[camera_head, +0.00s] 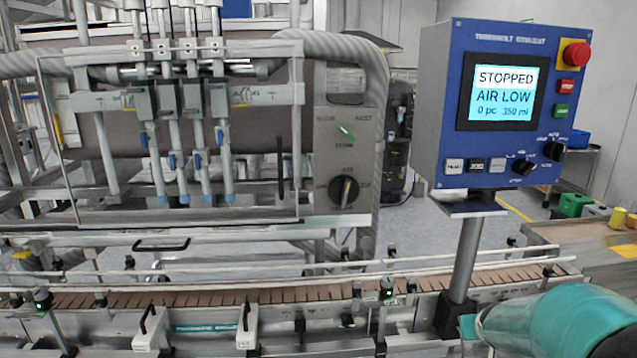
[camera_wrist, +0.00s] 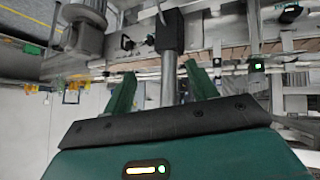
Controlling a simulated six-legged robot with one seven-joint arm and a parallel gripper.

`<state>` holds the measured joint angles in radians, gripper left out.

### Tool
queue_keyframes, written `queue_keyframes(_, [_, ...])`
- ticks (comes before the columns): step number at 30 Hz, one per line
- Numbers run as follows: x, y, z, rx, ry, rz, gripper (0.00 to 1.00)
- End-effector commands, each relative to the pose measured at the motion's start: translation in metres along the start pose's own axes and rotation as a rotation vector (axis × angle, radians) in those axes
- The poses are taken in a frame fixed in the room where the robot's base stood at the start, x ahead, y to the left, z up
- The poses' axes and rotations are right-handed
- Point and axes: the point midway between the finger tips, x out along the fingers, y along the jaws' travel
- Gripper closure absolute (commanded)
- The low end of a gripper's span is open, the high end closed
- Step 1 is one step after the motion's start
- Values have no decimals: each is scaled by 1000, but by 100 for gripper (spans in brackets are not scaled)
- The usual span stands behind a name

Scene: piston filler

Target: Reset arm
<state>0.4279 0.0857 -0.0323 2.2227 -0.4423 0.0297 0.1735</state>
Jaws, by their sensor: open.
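My gripper (camera_wrist: 160,90) shows in the wrist view with its two green fingers spread apart and nothing between them. The grey post of the control panel shows beyond the gap between the fingers; I cannot tell how far off it is. In the head view, part of my teal arm is at the lower right, and the fingertips are not visible there. The blue control panel (camera_head: 435,110) stands on its post (camera_head: 467,255) right of centre. Its screen (camera_head: 499,92) reads STOPPED, AIR LOW, 0 pc 350 ml.
A conveyor (camera_head: 230,297) with rails runs across the front. The filler's nozzles (camera_head: 185,170) hang behind a clear guard at left. A selector knob (camera_head: 343,190) is on the machine's grey side plate. A red emergency button (camera_head: 575,54) sits on the panel. A table (camera_head: 590,240) is at right.

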Motion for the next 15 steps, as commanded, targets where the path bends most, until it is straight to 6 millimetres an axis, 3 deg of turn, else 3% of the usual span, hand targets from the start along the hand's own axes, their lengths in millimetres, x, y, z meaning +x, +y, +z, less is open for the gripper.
queue_keyframes(1, [-22, -12, -6, -3, -3, -6, 42])
queue_keyframes(7, [-101, -56, 0, -11, -66, -50, 42])
queue_keyframes(15, [-204, -111, 39, -39, -158, -170, 42])
